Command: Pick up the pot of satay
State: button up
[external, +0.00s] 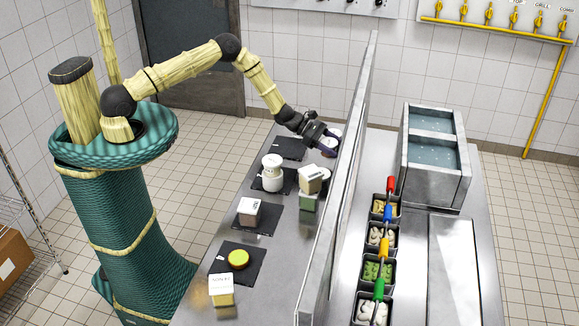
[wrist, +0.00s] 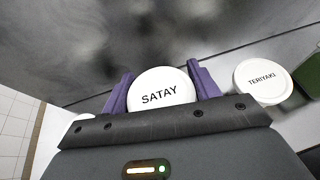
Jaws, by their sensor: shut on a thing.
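The pot of satay (wrist: 160,92) has a round white lid with SATAY printed on it. It sits between the purple fingers of my gripper (wrist: 161,85) in the wrist view, with a finger against each side. My gripper is shut on it. In the external view my gripper (external: 328,143) is at the far end of the steel counter, close to the upright partition. The pot's white top shows there only in part beside the fingers. I cannot tell whether its base touches the counter.
A white-lidded teriyaki pot (wrist: 262,82) stands to the right in the wrist view, with a green item (wrist: 312,72) beyond it. The steel partition (external: 338,185) runs close beside my gripper. Black slates, stacked white pots (external: 272,174) and boxes (external: 249,211) occupy the nearer counter.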

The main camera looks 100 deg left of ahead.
aim_at(335, 142)
notch_tip(335, 142, up, 6)
jog(key=shift+f+b, duration=0.1)
jog(key=shift+b, duration=0.65)
